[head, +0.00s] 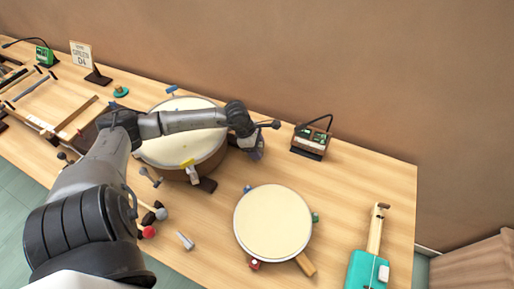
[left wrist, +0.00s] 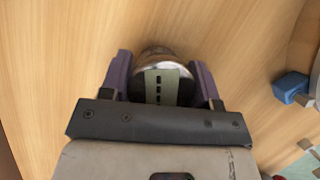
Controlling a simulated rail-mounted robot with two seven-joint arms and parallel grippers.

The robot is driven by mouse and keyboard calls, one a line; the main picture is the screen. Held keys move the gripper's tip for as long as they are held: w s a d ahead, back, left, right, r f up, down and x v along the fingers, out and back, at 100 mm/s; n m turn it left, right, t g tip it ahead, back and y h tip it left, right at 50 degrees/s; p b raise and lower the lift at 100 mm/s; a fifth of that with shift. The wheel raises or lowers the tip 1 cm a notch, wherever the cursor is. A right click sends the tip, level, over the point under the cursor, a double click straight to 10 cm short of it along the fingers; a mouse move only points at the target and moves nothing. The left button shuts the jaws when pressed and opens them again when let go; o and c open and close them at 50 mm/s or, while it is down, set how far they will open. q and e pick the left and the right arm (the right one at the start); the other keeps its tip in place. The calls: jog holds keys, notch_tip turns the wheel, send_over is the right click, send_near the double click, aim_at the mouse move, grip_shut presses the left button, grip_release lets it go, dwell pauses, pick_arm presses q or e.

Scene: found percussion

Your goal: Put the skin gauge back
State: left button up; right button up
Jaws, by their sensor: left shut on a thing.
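My left gripper (head: 256,152) is just right of the large drum (head: 180,130) in the head view. In the left wrist view its two purple fingers (left wrist: 160,82) are shut on a rounded, metal-rimmed thing (left wrist: 155,54) with a pale green strip bearing dark marks. This looks like the skin gauge. My gripper hides most of it in the head view, and I cannot tell whether it touches the table. My right gripper is not in view.
A smaller drum (head: 273,223) stands in front, with a dark box with a looped cord (head: 311,140) behind it. A teal stringed instrument (head: 367,265) lies at the right. Mallets (head: 150,224) lie near the front edge. Bare wood lies between box and small drum.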

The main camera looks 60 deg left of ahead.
pick_arm(q)
jog(key=o, duration=1.2)
jog(key=p+v, duration=0.6)
jog(key=v, duration=0.6)
jog(key=shift+a, duration=0.1)
